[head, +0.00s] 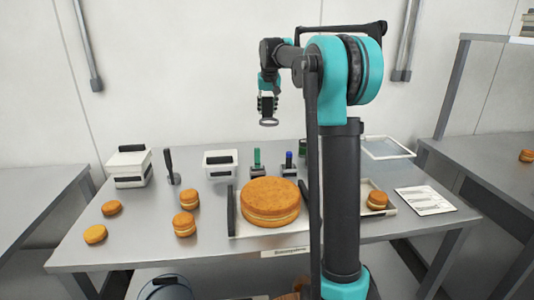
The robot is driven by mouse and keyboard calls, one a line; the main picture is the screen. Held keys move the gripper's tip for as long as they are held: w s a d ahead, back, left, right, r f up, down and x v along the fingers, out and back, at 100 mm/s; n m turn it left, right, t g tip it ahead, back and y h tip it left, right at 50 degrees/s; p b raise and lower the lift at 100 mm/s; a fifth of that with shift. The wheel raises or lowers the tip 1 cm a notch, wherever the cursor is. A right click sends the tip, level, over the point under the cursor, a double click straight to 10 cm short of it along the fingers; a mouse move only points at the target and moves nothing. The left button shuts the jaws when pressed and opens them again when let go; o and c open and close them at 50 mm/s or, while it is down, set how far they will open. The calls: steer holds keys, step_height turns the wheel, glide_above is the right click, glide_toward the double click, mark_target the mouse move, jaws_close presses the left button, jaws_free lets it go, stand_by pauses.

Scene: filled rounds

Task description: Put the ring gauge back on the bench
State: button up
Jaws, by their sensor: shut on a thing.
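The ring gauge (269,123) is a small grey ring, seen nearly edge-on as a flat oval. My gripper (268,108) points down and is shut on it. They are raised well above the back part of the bench, in front of the white wall. The bench (110,245) is a grey metal table with its top in view. Part of its right side is hidden behind my arm.
A large filled round cake (270,197) sits on a white tray (238,229) mid-bench. Small filled rounds (184,224) stand at left, another (377,200) at right. A printed sheet (425,200) lies right.

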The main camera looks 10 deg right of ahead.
step_height(320, 180, down, 18)
stand_by(0.5)
steer(key=shift+f, duration=0.1)
steer(key=o, duration=1.2)
steer(key=v, duration=1.2)
steer(key=shift+s, duration=0.1)
